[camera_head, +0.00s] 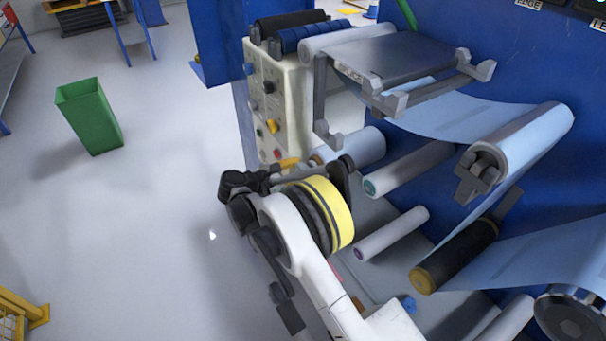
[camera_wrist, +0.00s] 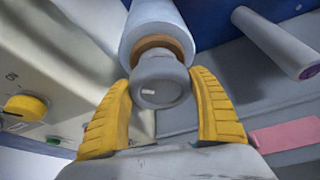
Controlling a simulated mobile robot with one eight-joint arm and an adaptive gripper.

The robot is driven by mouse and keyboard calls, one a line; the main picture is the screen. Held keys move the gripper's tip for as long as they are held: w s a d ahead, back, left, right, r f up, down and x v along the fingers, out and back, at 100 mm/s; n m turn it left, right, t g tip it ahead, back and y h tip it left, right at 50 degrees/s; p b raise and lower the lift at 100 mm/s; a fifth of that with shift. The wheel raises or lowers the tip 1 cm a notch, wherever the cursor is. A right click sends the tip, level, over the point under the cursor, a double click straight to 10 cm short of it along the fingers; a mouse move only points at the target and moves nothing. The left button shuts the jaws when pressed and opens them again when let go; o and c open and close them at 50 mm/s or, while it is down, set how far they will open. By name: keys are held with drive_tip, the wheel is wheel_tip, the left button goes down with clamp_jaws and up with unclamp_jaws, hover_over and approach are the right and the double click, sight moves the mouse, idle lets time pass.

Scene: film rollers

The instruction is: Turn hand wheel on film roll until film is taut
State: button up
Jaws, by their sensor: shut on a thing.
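The film roll (camera_wrist: 157,28) is a pale blue cylinder with a brown core end. A grey round hand wheel (camera_wrist: 160,72) sits on its near end in the wrist view. My gripper (camera_wrist: 161,84) has its ribbed yellow fingers on either side of the hand wheel and is shut on it. In the head view the film roll (camera_head: 358,147) shows beside the control panel, and my wrist hides the hand wheel and most of the gripper. The light blue film (camera_head: 470,115) runs under the grey platform to a roller at the right; its tautness near the roll is hard to tell.
The control panel (camera_head: 283,100) with knobs stands close at the left of the roll; a yellow knob (camera_wrist: 25,106) shows in the wrist view. Bare rollers (camera_head: 408,168) lie right of my gripper. A green bin (camera_head: 88,115) stands on open floor at the left.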

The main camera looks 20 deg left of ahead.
sight(303, 165)
drive_tip(key=n+h+b, duration=0.1)
drive_tip(key=n+g+b, duration=0.1)
drive_tip(key=n, duration=0.1)
drive_tip(key=shift+a+f+g+h+b, duration=0.1)
drive_tip(key=shift+f+g+h+b, duration=0.05)
drive_tip(key=shift+g+h+b, duration=0.2)
drive_tip(key=n+g+h+b, duration=0.1)
drive_tip(key=n+h+b, duration=0.1)
drive_tip(key=n, duration=0.1)
drive_tip(key=shift+n+b, duration=0.3)
drive_tip(key=shift+b, duration=0.1)
idle(0.4)
drive_tip(key=o, duration=1.2)
drive_tip(key=shift+r, duration=0.25)
wheel_tip(303, 165, up, 10)
drive_tip(key=shift+f, duration=0.1)
